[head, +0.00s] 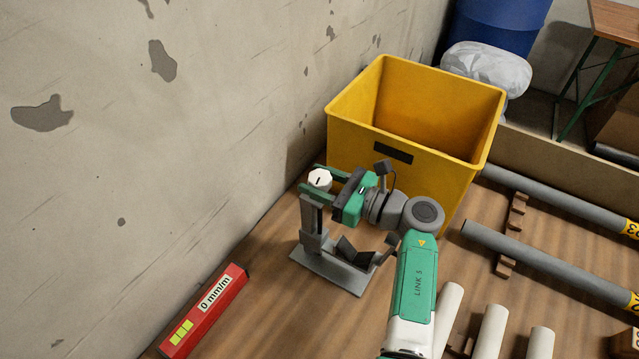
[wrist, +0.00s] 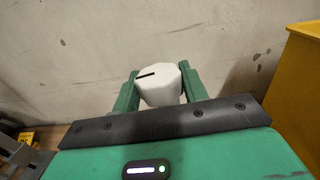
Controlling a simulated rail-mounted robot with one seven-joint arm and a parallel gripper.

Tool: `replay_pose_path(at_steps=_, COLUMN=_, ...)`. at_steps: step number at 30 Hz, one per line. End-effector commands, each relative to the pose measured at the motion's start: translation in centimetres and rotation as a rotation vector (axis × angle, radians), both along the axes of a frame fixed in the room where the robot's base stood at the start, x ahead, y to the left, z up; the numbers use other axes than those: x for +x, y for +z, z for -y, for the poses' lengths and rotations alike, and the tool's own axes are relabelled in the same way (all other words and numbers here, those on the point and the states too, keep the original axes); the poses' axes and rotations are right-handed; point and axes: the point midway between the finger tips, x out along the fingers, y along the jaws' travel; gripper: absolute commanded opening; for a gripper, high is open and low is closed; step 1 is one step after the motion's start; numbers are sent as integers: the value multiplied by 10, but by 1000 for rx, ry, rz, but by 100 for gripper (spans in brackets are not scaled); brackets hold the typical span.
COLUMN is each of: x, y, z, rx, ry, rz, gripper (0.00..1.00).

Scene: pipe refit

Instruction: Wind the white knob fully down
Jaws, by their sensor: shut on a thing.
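The white knob (head: 320,179) has a dark line mark on its face and sits at the top of a grey clamp stand (head: 312,238) beside the wall. My gripper (head: 321,178) reaches in from the right with its two green fingers on either side of the knob. In the wrist view the knob (wrist: 159,84) is between the fingertips (wrist: 158,90), and the gripper is shut on it. The mark on the knob slants slightly there. The knob's stem is mostly hidden. The V-shaped cradle of the stand (head: 352,252) looks empty.
A yellow bin (head: 430,180) stands close behind my gripper. A red level (head: 204,312) reading 0 mm/m lies at the front left. Grey pipes (head: 540,262) rest on wooden blocks at right, and white pipes (head: 491,332) lie at the front. The wall (head: 200,120) is close on the left.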

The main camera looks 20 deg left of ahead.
Motion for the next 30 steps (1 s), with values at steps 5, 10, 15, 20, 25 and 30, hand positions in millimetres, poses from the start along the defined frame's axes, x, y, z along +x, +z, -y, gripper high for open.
replay_pose_path(at_steps=5, x=0, y=0, z=-1, rx=-1, ry=43, rz=0, gripper=20)
replay_pose_path(at_steps=10, x=0, y=0, z=-1, rx=0, ry=61, rz=0, gripper=20)
replay_pose_path(at_steps=15, x=0, y=0, z=-1, rx=-1, ry=64, rz=0, gripper=20)
replay_pose_path(at_steps=20, x=0, y=0, z=-1, rx=-1, ry=64, rz=0, gripper=20)
replay_pose_path(at_steps=25, x=0, y=0, z=-1, rx=-1, ry=63, rz=0, gripper=65)
replay_pose_path(at_steps=30, x=0, y=0, z=-1, rx=0, ry=63, rz=0, gripper=65)
